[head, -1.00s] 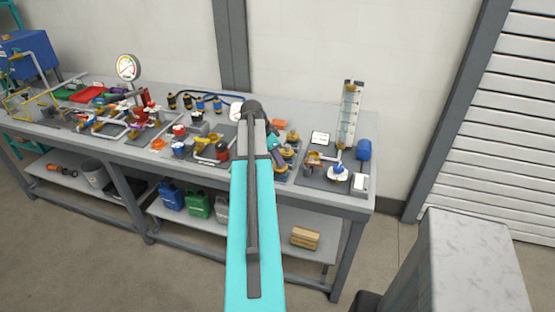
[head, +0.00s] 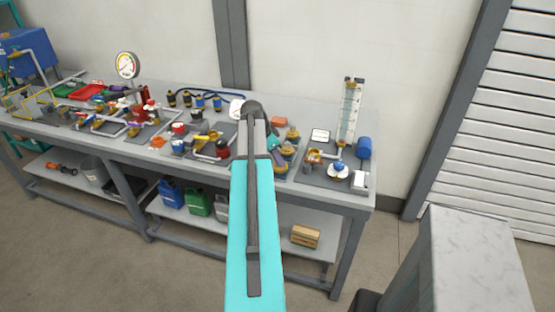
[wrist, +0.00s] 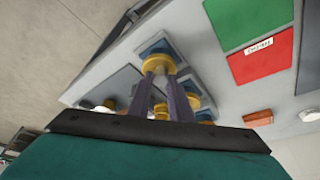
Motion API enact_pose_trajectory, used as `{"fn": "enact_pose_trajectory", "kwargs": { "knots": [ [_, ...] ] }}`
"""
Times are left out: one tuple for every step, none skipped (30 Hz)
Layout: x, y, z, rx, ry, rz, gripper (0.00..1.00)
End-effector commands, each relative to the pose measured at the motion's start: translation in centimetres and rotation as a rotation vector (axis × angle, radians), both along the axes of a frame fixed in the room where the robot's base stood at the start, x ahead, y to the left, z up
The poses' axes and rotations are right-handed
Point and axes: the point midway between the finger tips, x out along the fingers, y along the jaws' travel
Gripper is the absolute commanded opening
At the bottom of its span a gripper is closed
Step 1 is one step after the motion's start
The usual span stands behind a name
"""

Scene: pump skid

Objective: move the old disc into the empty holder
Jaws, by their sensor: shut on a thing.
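In the wrist view my gripper (wrist: 160,78) has its two dark fingers closed on a yellow round piece, which looks like the disc (wrist: 158,62). The disc is over or on a blue-grey square holder (wrist: 152,46) near the edge of a grey board; I cannot tell whether it touches. Other square pads with yellow pieces lie on the board, among them a yellow piece (wrist: 161,109) between the fingers and another (wrist: 206,117) to the right. Which holder is empty is not clear. In the head view my arm hides most of the gripper and part of the board with brass-coloured pieces (head: 293,134).
In the wrist view a green panel (wrist: 247,20), a red labelled panel (wrist: 263,58) and an orange block (wrist: 258,118) lie to the right. In the head view a flow tube stand (head: 349,112) and a blue cylinder (head: 364,148) stand right of the board. Valves and pipes crowd the left.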

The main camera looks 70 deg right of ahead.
Motion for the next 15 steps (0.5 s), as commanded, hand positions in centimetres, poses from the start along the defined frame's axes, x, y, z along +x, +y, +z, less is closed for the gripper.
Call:
{"fn": "enact_pose_trajectory", "kwargs": {
  "knots": [
    [0.0,0.0,-0.13,0.0,0.0,0.0,0.0],
    [0.0,0.0,-0.17,0.0,0.0,0.0,0.0],
    [0.0,0.0,-0.23,0.0,0.0,0.0,0.0],
    [0.0,0.01,-0.27,0.0,0.0,0.0,0.0],
    [-0.01,0.01,-0.31,0.0,0.0,0.0,0.0],
    [0.0,0.01,-0.27,0.0,0.0,0.0,0.0],
    [-0.01,0.01,-0.26,0.0,0.0,0.0,0.0],
    [-0.01,0.01,-0.26,0.0,0.0,0.0,0.0],
    [-0.01,0.01,-0.26,0.0,0.0,0.0,0.0],
    [-0.01,0.01,-0.26,0.0,0.0,0.0,0.0],
    [0.0,0.01,-0.25,0.0,0.0,0.0,0.0],
    [0.0,0.01,-0.25,0.0,0.0,0.0,0.23],
    [0.0,0.01,-0.25,0.0,0.0,0.0,0.28],
    [0.0,0.01,-0.25,0.0,0.0,0.0,0.33],
    [0.0,0.01,-0.25,0.0,0.0,0.0,0.4]
  ]
}}
